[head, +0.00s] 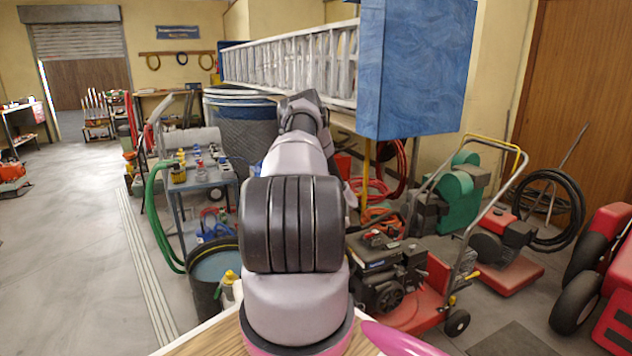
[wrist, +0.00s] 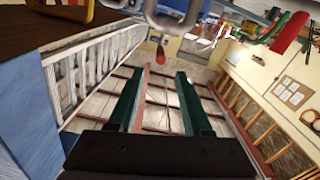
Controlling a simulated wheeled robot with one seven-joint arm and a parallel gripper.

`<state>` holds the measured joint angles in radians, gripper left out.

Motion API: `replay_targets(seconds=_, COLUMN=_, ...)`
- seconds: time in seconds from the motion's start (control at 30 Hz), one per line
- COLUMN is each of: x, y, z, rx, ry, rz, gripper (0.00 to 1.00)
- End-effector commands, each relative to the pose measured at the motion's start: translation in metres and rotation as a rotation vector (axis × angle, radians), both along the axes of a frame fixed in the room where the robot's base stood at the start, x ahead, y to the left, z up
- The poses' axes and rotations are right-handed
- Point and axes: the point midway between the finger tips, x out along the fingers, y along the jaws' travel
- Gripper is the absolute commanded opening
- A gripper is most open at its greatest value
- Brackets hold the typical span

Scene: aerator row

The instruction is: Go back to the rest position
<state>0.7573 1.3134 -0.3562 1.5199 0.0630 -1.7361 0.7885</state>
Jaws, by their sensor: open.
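My gripper (wrist: 160,85) shows in the wrist view with its two dark green fingers wide apart. Nothing is between the fingers. In the head view my arm rises from the bottom middle and stretches away from me, and it hides the gripper. The task names no object to handle.
A ladder (head: 290,62) and a blue block (head: 415,70) hang close beside my arm; the ladder also shows in the wrist view (wrist: 88,68). A cart (head: 200,185) with bottles stands left, red machines (head: 395,285) right. The floor (head: 60,240) at left is clear.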

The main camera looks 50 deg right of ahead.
Motion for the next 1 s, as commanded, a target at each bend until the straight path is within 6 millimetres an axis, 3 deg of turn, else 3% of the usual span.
replay_targets(seconds=0.7, x=-0.002, y=0.002, z=0.005, rx=0.0, ry=-0.002, rz=-0.004, gripper=0.5)
replay_targets(seconds=0.77, x=0.003, y=0.002, z=0.016, rx=0.004, ry=-0.005, rz=-0.016, gripper=0.5)
replay_targets(seconds=0.87, x=0.021, y=0.003, z=0.054, rx=0.021, ry=-0.011, rz=-0.055, gripper=0.5)
replay_targets(seconds=1.0, x=0.052, y=0.016, z=0.13, rx=0.08, ry=-0.015, rz=-0.139, gripper=0.5)
